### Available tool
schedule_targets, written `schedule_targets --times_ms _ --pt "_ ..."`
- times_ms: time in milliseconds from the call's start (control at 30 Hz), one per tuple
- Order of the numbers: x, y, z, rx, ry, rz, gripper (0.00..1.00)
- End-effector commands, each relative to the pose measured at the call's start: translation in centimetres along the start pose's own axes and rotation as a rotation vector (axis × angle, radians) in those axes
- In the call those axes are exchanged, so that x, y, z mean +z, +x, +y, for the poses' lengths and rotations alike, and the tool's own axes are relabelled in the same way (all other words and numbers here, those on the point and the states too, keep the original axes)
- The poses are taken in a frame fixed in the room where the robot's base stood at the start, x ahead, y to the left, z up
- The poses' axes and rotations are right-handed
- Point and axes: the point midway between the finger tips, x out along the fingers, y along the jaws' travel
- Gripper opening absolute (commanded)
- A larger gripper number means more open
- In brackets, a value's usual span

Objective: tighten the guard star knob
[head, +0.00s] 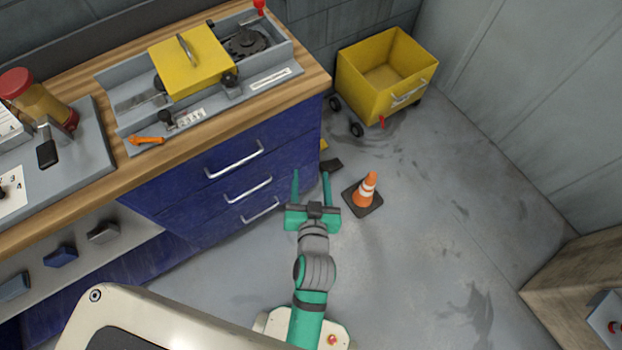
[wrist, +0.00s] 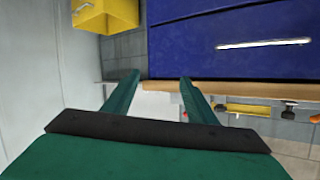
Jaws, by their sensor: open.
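A yellow guard (head: 190,62) with a grey handle sits over the grey machine bed (head: 122,108) on the bench. A dark knob (head: 229,79) is at the guard's right lower corner, and another dark knob (head: 167,118) is on the bed's front. I cannot tell their shapes for certain. My gripper (head: 311,174) is open and empty, in front of the drawers and well away from the guard. In the wrist view my gripper (wrist: 160,77) shows two green fingers apart, with nothing between them. The guard appears there as a small yellow strip (wrist: 246,109).
The wooden bench top (head: 210,127) has blue drawers (head: 205,185) with handles below it. An orange lever (head: 146,140) lies at the bed's front. A traffic cone (head: 367,190) and a yellow cart (head: 385,75) stand at the right. Floor (head: 430,240) is clear beyond the cone.

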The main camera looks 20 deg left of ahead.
Motion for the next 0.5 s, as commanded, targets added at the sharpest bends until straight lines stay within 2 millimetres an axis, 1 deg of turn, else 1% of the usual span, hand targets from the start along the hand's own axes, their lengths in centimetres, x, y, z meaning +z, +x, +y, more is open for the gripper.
schedule_targets --times_ms 333,433,500 --pt "-0.2 0.3 -0.1 -0.006 -0.006 -0.002 0.52" --pt "-1.0 1.2 -0.4 -0.03 -0.028 -0.008 0.52" --pt "-2.0 2.3 -0.9 -0.059 -0.055 -0.017 0.52"
